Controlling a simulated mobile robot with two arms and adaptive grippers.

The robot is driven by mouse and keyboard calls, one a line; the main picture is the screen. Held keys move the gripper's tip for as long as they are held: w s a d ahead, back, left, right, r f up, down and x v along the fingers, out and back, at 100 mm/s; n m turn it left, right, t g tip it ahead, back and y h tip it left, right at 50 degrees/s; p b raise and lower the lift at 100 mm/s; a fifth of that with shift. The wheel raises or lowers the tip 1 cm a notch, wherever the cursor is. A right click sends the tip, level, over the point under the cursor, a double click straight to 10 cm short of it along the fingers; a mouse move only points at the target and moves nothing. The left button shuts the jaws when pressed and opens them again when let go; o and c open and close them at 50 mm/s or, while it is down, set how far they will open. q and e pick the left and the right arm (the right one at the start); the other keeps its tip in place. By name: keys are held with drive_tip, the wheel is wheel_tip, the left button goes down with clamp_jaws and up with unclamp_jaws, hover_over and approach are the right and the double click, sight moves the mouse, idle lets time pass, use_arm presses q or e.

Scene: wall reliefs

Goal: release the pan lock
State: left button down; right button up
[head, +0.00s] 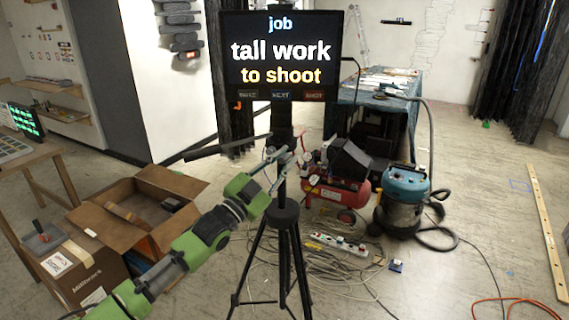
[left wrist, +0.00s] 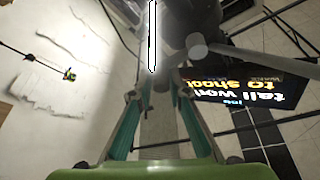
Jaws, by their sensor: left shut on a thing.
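A black tripod (head: 284,217) stands in the middle of the head view with a dark screen (head: 281,55) above its head. The screen reads "job tall work to shoot". My left gripper (head: 282,156) reaches in from the left and is at the tripod head, just below the screen. In the left wrist view its two teal fingers (left wrist: 160,98) close in on a small grey part below the tripod head (left wrist: 186,18), which I take as the pan lock. The fingertips partly hide it. A round grey knob (left wrist: 196,46) sits beside it. My right gripper is not in view.
A long dark handle (head: 228,147) sticks out left from the tripod head. An open cardboard box (head: 110,208) stands left. A red compressor (head: 338,192), a blue vacuum (head: 404,185), a power strip (head: 338,243) and loose cables lie behind and right. The front right floor is mostly clear.

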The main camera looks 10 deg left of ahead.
use_arm(q)
drive_tip(key=shift+a+f, duration=0.15)
drive_tip(key=c, duration=2)
unclamp_jaws()
drive_tip(key=shift+w+a, duration=0.1)
drive_tip(key=v, duration=1.2)
